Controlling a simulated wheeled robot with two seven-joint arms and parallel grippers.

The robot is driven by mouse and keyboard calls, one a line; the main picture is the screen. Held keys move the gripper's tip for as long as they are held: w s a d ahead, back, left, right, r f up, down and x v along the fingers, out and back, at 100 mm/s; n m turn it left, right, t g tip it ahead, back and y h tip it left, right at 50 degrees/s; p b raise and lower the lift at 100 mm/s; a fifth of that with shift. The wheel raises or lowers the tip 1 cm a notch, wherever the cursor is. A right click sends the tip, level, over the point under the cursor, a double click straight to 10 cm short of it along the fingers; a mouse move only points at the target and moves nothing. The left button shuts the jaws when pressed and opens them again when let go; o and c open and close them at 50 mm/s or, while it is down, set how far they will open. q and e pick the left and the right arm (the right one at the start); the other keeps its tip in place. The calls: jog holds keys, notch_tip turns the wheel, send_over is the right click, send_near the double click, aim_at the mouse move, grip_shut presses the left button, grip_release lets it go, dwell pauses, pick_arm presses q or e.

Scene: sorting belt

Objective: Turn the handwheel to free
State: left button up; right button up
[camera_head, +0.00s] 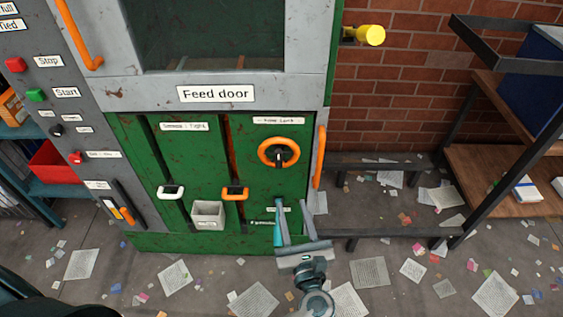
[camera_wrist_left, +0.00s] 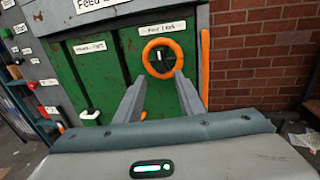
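The handwheel (camera_head: 264,154) is an orange ring with a dark hub, on the green lower front of the machine under a small white label. It also shows in the left wrist view (camera_wrist_left: 148,58), just beyond the fingertips. My left gripper (camera_head: 292,207) is in front of the machine, below and slightly right of the wheel in the head view. In the left wrist view my left gripper (camera_wrist_left: 159,84) has its two grey fingers spread apart with nothing between them. It points toward the wheel, and I see no contact. My right gripper is not in view.
A vertical orange handle (camera_head: 319,157) stands right of the wheel. Two slots with a white lever (camera_head: 170,192) and an orange lever (camera_head: 235,193) are to its left, with a small grey box (camera_head: 208,214) between. A dark low bench (camera_head: 375,165) and scattered papers lie right.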

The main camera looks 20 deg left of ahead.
aim_at(279, 158)
pick_arm(q)
jog(key=shift+w, duration=0.1)
jog(key=p+x, duration=0.4)
jog(key=x, duration=1.1)
jog(key=shift+w+a, duration=0.25)
jog(key=shift+w, duration=0.1)
jog(key=shift+w+a, duration=0.3)
jog(key=shift+w, duration=0.35)
grip_shut()
